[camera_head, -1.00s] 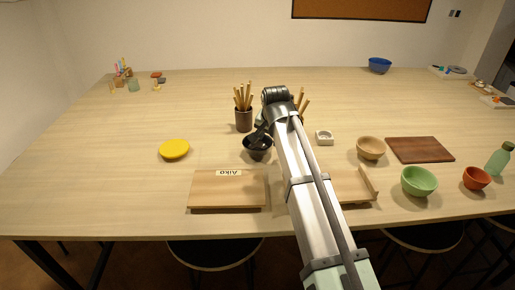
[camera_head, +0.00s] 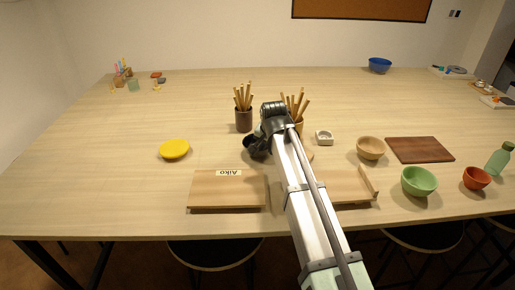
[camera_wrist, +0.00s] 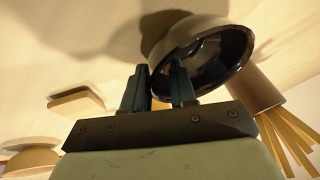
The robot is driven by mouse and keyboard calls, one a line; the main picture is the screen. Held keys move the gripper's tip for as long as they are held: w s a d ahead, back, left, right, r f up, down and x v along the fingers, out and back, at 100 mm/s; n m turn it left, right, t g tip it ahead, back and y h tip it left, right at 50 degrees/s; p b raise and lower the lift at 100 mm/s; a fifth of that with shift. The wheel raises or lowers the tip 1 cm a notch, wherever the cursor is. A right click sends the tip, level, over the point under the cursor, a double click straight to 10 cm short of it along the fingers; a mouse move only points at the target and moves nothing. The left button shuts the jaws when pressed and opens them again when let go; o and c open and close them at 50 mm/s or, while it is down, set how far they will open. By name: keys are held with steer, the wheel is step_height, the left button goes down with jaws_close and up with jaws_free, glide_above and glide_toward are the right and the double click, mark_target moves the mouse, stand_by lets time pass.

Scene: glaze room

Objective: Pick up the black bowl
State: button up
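The black bowl (camera_head: 247,141) stands left of centre on the table, largely hidden behind my gripper (camera_head: 257,151) in the head view. In the wrist view the bowl (camera_wrist: 222,58) shows its dark glossy inside and greyish outer wall. My gripper's two fingers (camera_wrist: 160,75) are apart there, with a clear gap between them. The right finger overlaps the bowl's inside and the left finger is beyond its rim. I cannot tell whether either finger touches the rim.
A dark cup of sticks (camera_head: 244,120) stands just behind the bowl, and another stick holder (camera_head: 299,126) is behind my arm. A yellow dish (camera_head: 174,149) is to the left. A wooden board marked Aiko (camera_head: 228,190) lies in front. The table's left side is mostly clear.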

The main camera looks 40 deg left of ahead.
jaws_close()
